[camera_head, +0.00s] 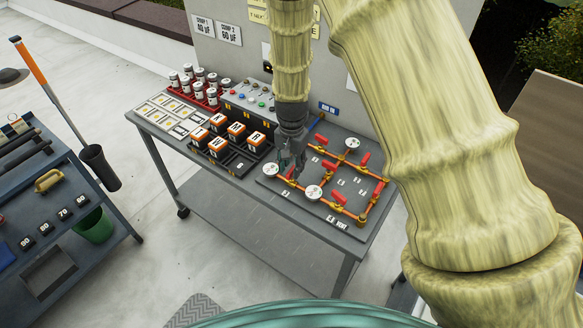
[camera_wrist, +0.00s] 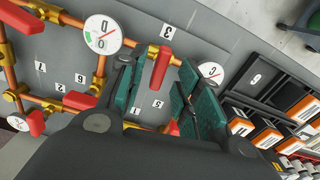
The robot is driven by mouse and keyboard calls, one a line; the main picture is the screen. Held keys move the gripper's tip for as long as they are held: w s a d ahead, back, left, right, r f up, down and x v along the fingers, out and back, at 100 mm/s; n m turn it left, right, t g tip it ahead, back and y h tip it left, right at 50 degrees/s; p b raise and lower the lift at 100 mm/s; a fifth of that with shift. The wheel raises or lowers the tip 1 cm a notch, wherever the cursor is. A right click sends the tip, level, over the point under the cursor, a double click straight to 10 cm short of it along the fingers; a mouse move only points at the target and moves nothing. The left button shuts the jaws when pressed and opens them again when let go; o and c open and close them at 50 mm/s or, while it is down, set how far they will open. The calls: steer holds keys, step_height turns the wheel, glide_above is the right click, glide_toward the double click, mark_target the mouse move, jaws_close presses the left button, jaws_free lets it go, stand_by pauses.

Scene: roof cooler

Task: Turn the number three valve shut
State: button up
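The valve panel (camera_head: 318,208) is a grey board with copper pipes, brass fittings, red lever handles and round white gauges. In the wrist view, a red lever (camera_wrist: 161,66) lies on a copper pipe beside a white "3" label (camera_wrist: 167,31), between gauge D (camera_wrist: 103,35) and gauge C (camera_wrist: 210,72). My gripper (camera_wrist: 162,75) points down at it, with green-padded fingers spread on either side of the lever; contact cannot be told. In the head view my gripper (camera_head: 290,160) is over the panel's left part and hides some of the piping.
Other red levers (camera_head: 338,197) and gauges (camera_head: 314,192) stand close by on the panel. A black tray (camera_head: 238,163) with orange-topped blocks is left of it. A control box (camera_head: 248,98) and a red rack (camera_head: 212,105) of cans stand behind. The lower shelf (camera_head: 255,235) is empty.

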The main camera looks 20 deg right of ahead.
mark_target(292, 170)
step_height(292, 170, up, 10)
steer(key=shift+r, duration=0.25)
stand_by(0.6)
